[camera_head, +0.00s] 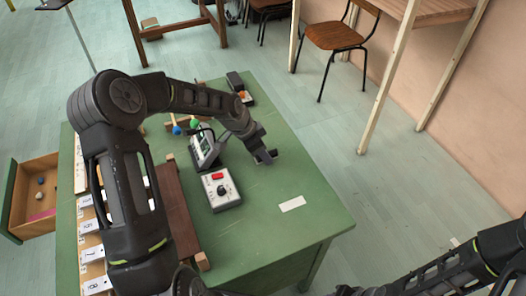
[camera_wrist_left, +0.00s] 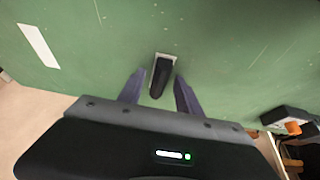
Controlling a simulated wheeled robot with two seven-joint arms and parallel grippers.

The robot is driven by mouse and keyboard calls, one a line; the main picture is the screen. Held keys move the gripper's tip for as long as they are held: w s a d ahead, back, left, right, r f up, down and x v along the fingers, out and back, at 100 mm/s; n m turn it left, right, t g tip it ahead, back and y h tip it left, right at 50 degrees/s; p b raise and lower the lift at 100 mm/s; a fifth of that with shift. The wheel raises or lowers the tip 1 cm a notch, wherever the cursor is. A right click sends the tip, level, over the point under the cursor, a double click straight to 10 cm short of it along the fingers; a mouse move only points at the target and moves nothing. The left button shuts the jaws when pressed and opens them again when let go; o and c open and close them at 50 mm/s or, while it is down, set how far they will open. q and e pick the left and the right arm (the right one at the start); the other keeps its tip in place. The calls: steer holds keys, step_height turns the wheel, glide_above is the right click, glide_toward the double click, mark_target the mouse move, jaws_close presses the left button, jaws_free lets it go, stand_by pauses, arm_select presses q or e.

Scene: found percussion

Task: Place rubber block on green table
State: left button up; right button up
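The green table (camera_head: 285,235) fills the middle of the head view and the upper part of the left wrist view. In the left wrist view, a small dark block with a pale far edge (camera_wrist_left: 161,75), likely the rubber block, lies between the fingers of my left gripper (camera_wrist_left: 160,84). A gap shows on each side of it, so the fingers are open around it, not closed on it. In the head view, my left gripper (camera_head: 267,157) is low over the table's right half, and the block cannot be made out there. My right gripper is out of view.
A grey box with a red button (camera_head: 221,189) and a tilted meter (camera_head: 205,147) stand left of my left gripper. A white strip (camera_head: 292,204) lies nearer the front. A black box with an orange part (camera_head: 241,96) is at the back. Bare tabletop lies around the strip.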

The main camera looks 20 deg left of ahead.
arm_select(q)
steer(key=shift+r, duration=0.1)
steer(key=shift+a+r, duration=0.1)
steer(key=shift+r, duration=0.05)
steer(key=b+v, duration=0.1)
steer(key=v, duration=1)
steer(key=shift+r, duration=0.4)
steer(key=shift+s+f, duration=0.1)
steer(key=shift+s, duration=0.05)
